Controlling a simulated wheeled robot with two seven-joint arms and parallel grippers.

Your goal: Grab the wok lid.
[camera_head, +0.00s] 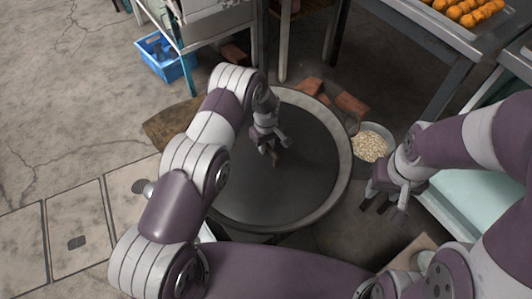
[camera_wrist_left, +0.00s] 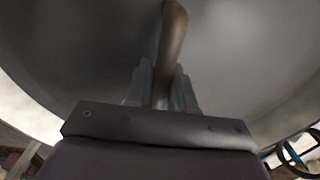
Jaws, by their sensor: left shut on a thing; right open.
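The wok lid (camera_head: 300,190) is a large dark grey disc with a lighter rim, lying in the middle of the head view. It also fills most of the left wrist view (camera_wrist_left: 245,60). Its brown handle (camera_wrist_left: 172,35) rises between the fingers of my left gripper (camera_wrist_left: 165,85). My left gripper (camera_head: 274,150) is above the lid's centre and shut on the handle. The lower part of the handle is hidden by the fingers. My right gripper (camera_head: 384,203) is open and empty, right of the lid and apart from it.
A bowl of pale pieces (camera_head: 371,144) stands right of the lid. Reddish bricks (camera_head: 350,104) lie behind its rim. A blue crate (camera_head: 165,62) is on the floor at the back left. A tray of orange food (camera_head: 446,22) is at the top right. Floor at left is mostly clear.

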